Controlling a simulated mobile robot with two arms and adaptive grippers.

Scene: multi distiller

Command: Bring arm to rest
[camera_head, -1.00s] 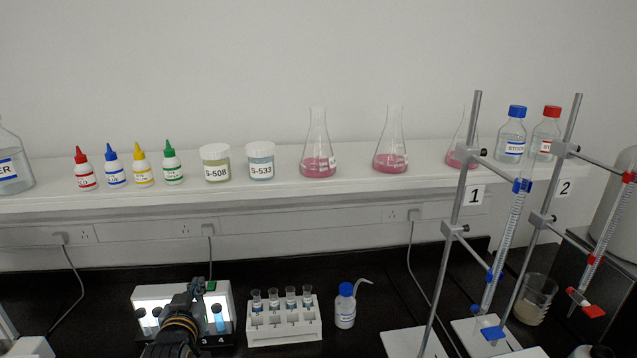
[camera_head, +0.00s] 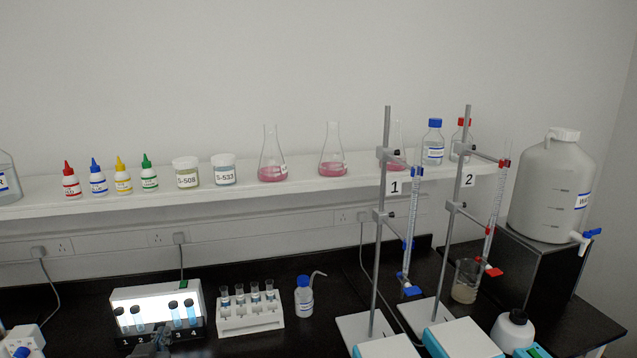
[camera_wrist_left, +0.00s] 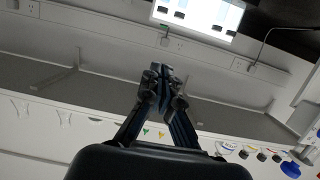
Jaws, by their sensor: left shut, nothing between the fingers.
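My left gripper (camera_head: 157,343) shows only in part at the bottom edge of the head view, in front of the lit tube box (camera_head: 142,295). In the left wrist view its fingers (camera_wrist_left: 160,82) are together with nothing between them. The lit box (camera_wrist_left: 200,14) is at the top of that view, apart from the fingers. My right gripper is not in view.
A white rack (camera_head: 250,319) with several tubes and a wash bottle (camera_head: 304,298) stand right of the box. Two burette stands (camera_head: 380,230) (camera_head: 452,210), a beaker (camera_head: 466,282) and a large container (camera_head: 552,190) are farther right. The shelf (camera_head: 270,183) holds bottles and flasks.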

